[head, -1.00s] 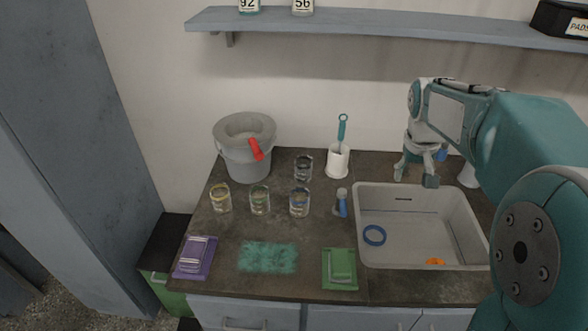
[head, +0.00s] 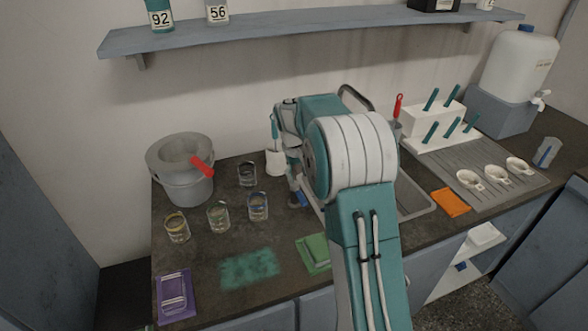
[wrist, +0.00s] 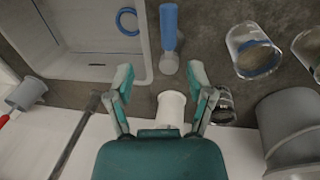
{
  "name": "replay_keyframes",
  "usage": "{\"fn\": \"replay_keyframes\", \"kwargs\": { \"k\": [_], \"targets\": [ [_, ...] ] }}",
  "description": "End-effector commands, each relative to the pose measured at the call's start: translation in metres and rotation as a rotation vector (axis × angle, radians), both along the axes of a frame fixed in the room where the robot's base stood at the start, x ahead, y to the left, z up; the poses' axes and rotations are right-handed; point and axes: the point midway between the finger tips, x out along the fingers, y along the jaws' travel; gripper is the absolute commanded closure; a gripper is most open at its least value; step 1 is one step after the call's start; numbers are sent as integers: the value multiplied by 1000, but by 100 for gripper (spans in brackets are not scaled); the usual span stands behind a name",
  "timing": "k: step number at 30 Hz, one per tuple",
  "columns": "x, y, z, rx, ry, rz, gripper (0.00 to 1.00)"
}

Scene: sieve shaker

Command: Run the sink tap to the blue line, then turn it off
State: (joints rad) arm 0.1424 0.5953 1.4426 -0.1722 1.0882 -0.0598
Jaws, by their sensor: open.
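A glass with a blue line (head: 258,206) stands on the counter left of the sink; it also shows in the wrist view (wrist: 250,55). The sink (head: 420,207) is mostly hidden by my arm. A curved metal pipe, seemingly the tap (head: 357,97), rises behind my arm; its handle and outlet are hidden. A grey bar, probably the tap, shows at lower left in the wrist view (wrist: 80,132). My gripper (wrist: 160,82) is open and empty, over the counter beside the sink. A white brush holder (wrist: 172,106) appears between its fingers, seemingly beyond them. I cannot see running water.
Glasses with yellow (head: 177,227) and green (head: 218,217) lines, another glass (head: 247,174) and a grey bucket (head: 184,175) stand left. A rack (head: 430,125) stands right.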

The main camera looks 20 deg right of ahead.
Motion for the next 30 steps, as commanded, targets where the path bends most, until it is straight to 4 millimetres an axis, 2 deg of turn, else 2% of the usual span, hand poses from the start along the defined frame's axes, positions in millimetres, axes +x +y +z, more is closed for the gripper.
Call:
{"fn": "replay_keyframes", "kwargs": {
  "k": [6,12,18,26,27,29,30],
  "targets": [
    [0,1,-38,-6,4,4,31],
    [0,-5,-67,-4,2,3,31],
    [0,-10,-80,-2,0,2,31],
    [0,-7,-80,-4,-1,3,31],
    [0,-7,-80,-5,-1,3,49],
    [0,-7,-80,-5,-1,3,76],
    [0,-7,-80,-5,-1,3,94]
  ]
}}
